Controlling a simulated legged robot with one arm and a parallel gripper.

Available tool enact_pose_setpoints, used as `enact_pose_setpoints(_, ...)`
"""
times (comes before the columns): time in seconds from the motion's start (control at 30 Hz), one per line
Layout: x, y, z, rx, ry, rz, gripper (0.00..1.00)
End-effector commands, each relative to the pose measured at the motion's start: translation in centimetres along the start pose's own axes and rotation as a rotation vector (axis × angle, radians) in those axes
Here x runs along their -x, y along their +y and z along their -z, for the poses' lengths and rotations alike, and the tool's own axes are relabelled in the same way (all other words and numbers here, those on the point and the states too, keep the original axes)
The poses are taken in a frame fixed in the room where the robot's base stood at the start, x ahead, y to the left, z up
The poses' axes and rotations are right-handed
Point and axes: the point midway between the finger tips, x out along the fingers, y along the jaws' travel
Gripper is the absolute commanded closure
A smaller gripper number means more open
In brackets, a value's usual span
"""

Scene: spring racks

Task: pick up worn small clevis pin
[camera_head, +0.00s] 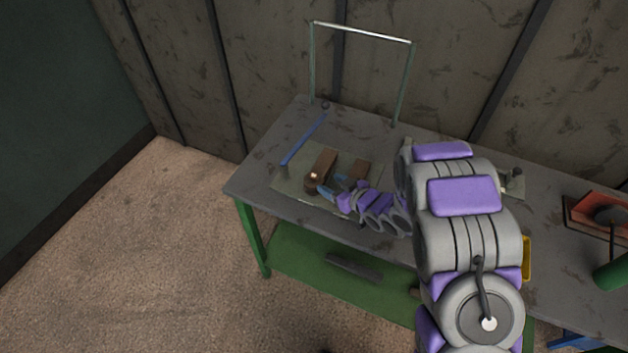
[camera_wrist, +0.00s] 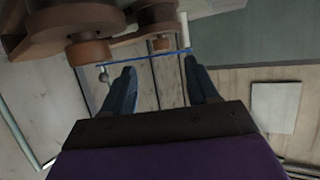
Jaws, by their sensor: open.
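My gripper (camera_head: 329,185) is open at the near side of a rusty brown clevis-like part (camera_head: 323,162) on the workbench. In the wrist view the two blue-grey fingers of my gripper (camera_wrist: 160,68) are spread, with nothing seen held between them. Brown rounded parts (camera_wrist: 90,51) lie beyond the fingertips at upper left, and a smaller one (camera_wrist: 161,43) is ahead of the gap. A shiny coppery spot (camera_head: 314,176) shows at the brown part's near end. I cannot tell which piece is the worn small clevis pin.
A pale mat (camera_head: 287,183) lies under the parts on the grey workbench (camera_head: 252,177). A second brown block (camera_head: 356,170) is to the right. A blue rod (camera_head: 304,139) lies at left and a metal frame (camera_head: 312,65) stands behind. A red-orange item (camera_head: 598,209) is far right.

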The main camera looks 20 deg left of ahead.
Motion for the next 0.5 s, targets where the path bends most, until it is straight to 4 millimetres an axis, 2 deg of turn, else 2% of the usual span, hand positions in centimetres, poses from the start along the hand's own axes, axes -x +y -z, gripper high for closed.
enact_pose_setpoints(0.1, -1.2, -0.3, -0.2, 0.0, -0.007, 0.002, 0.41)
enact_pose_setpoints(0.33, -2.6, -0.3, -0.2, 0.002, -0.007, 0.001, 0.41)
enact_pose_setpoints(0.5, -5.1, -0.3, -0.1, 0.002, -0.004, 0.001, 0.41)
